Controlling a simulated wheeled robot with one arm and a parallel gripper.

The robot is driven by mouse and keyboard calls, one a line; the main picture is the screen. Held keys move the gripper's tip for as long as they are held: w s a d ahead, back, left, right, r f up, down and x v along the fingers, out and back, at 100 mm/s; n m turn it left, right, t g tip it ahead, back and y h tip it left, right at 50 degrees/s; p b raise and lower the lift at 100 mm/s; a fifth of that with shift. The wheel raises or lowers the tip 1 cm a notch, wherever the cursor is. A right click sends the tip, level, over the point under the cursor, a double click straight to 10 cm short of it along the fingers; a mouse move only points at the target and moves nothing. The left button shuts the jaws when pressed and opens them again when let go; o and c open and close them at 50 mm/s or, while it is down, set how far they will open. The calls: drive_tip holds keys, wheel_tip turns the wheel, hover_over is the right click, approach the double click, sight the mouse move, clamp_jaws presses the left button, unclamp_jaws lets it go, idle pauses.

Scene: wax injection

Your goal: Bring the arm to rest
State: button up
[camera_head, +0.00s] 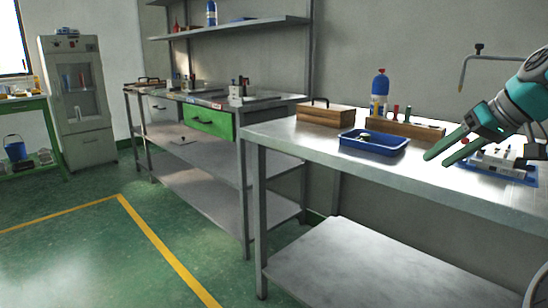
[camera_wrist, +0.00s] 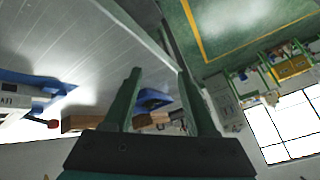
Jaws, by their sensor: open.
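My gripper (camera_head: 436,157) is at the right of the head view, above the metal workbench (camera_head: 330,157). Its two green fingers are apart, with nothing between them, and point left and downward. In the wrist view my gripper (camera_wrist: 160,75) also shows open and empty. The arm reaches in from the right edge of the head view.
A blue tray (camera_head: 374,145), a wooden box (camera_head: 325,115), a wooden rack (camera_head: 404,129) and a blue bottle (camera_head: 379,84) stand on the workbench. A machine on a blue base (camera_head: 517,173) sits partly behind my gripper. Green floor (camera_head: 75,255) is clear at left.

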drive_tip(key=s+a+f+g, duration=0.3)
drive_tip(key=s+a+f, duration=0.2)
drive_tip(key=a+f, duration=0.45)
drive_tip(key=s+a+f+g, duration=0.2)
drive_tip(key=s+a+f, duration=0.35)
drive_tip(key=a, duration=0.65)
drive_tip(key=s+a+f+g+h, duration=0.1)
drive_tip(key=s+f+g+h, duration=0.2)
drive_tip(key=s+f, duration=1.4)
drive_tip(key=s+h, duration=0.1)
drive_tip(key=s, duration=0.1)
drive_tip(key=shift+s+a+g, duration=0.3)
drive_tip(key=shift+s+a, duration=0.05)
